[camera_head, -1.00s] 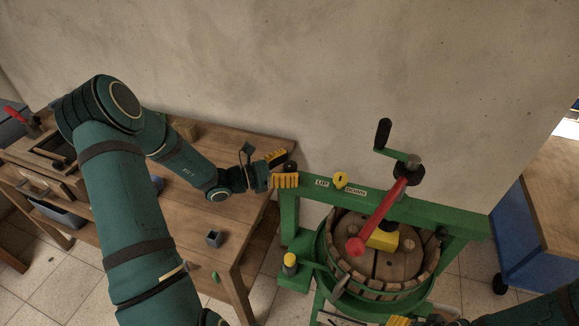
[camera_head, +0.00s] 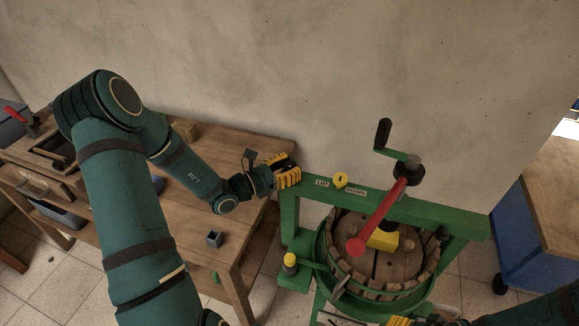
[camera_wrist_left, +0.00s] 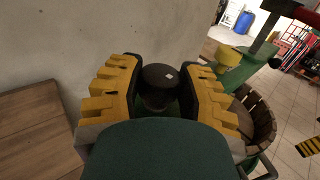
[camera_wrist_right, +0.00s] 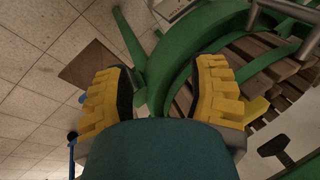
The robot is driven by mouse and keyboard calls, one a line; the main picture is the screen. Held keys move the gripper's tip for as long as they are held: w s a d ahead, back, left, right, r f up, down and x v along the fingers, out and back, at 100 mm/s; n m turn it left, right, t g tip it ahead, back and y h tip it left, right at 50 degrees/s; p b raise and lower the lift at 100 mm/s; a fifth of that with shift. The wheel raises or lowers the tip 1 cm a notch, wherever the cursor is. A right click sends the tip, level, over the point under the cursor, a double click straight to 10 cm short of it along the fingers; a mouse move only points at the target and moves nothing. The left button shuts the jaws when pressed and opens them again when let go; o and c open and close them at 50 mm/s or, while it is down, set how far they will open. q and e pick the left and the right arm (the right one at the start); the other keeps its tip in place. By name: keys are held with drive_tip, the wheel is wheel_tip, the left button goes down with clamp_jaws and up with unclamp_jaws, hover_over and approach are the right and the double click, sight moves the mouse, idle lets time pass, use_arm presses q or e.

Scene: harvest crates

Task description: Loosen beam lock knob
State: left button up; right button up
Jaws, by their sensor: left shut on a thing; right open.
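A green press beam (camera_head: 325,187) spans the press frame, with a dark round knob at its left end.
The beam carries UP and DOWN labels and a yellow marker (camera_head: 340,180). A red lever (camera_head: 378,218) and a black-handled crank (camera_head: 384,134) rise near the slatted wooden basket (camera_head: 347,288). A wooden bench (camera_head: 255,215) stands left; a wall is close behind.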

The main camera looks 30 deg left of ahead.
use_arm(q)
drive_tip(key=n+y, duration=0.1)
drive_tip(key=y, duration=0.1)
drive_tip(key=n+t+y, duration=0.1)
drive_tip(key=y, duration=0.1)
drive_tip(key=shift+d+n, duration=0.2)
drive_tip(key=shift+n, duration=0.2)
drive_tip(key=n+y+p, duration=0.1)
drive_tip(key=y, duration=0.1)
drive_tip(key=shift+n+t+y, duration=0.4)
drive_tip(key=n+g+y+p, duration=0.1)
drive_tip(key=n+y+p, duration=0.2)
drive_tip(key=y+p, duration=0.1)
drive_tip(key=n+g+y+p, duration=0.1)
drive_tip(key=n+y+p, duration=0.2)
drive_tip(key=y+p, duration=0.2)
drive_tip(key=shift+y+p, duration=0.3)
drive_tip(key=shift+p, duration=0.05)
drive_tip(key=shift+f+n+g+y+p, duration=0.1)
drive_tip(key=shift+n+g+y+p, duration=0.3)
drive_tip(key=shift+n+g+y, duration=1.9)
drive_tip(key=shift+n+y, duration=0.1)
drive_tip(key=shift+y, duration=0.3)
drive_tip(key=shift+n+g+y, duration=0.4)
drive_tip(key=shift+g, duration=0.1)
drive_tip(key=o, duration=1.2)
drive_tip(key=shift+a, duration=0.1)
